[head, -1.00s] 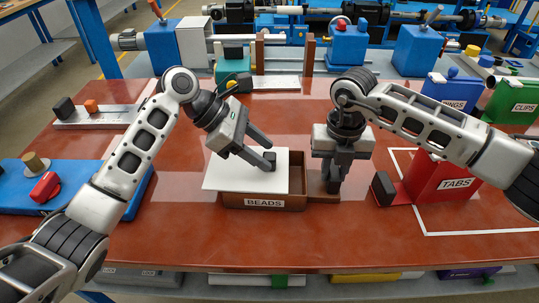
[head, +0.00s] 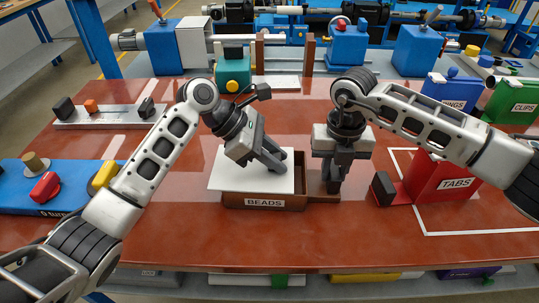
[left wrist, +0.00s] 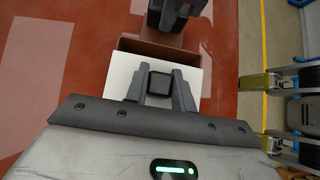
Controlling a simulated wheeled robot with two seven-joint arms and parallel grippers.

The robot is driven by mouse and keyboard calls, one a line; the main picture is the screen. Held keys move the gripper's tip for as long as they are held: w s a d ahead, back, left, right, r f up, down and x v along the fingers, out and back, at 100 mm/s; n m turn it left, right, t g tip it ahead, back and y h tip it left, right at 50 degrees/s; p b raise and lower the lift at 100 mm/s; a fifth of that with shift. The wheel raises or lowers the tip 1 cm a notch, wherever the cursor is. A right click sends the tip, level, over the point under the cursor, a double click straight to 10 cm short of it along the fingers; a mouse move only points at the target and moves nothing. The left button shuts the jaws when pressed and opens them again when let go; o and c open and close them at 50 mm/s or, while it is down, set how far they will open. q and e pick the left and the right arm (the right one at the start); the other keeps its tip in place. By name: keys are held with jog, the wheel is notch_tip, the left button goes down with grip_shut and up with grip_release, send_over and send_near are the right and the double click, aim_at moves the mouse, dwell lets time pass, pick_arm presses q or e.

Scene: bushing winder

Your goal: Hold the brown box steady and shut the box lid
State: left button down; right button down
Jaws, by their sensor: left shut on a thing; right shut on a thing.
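The brown box (head: 232,202), labelled BEADS, sits near the front middle of the table. Its white lid (head: 230,178) covers most of the top and overhangs on the left. A strip of open box shows at the right end. My left gripper (head: 277,164) is shut on the lid's dark knob, which shows between the fingers in the left wrist view (left wrist: 160,82). My right gripper (head: 332,186) points down and is shut on a brown part at the box's right end, mostly hidden by the fingers.
A red TABS box (head: 440,182) with a black block stands to the right. A blue tray (head: 20,190) with several parts lies at left. A grey fixture (head: 100,122) and a teal block (head: 234,72) stand behind. The table in front of the box is clear.

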aim_at(290, 168)
pick_arm(q)
jog(key=d, duration=0.3)
jog(key=shift+s+d, duration=0.1)
jog(key=shift+d, duration=0.05)
jog(key=c, duration=1.2)
grip_release()
pick_arm(e)
jog(key=shift+a, duration=0.1)
pick_arm(q)
jog(key=shift+o, duration=0.2)
jog(key=v, duration=1.2)
pick_arm(e)
jog(key=c, duration=1.1)
grip_release()
jog(key=shift+r, duration=0.1)
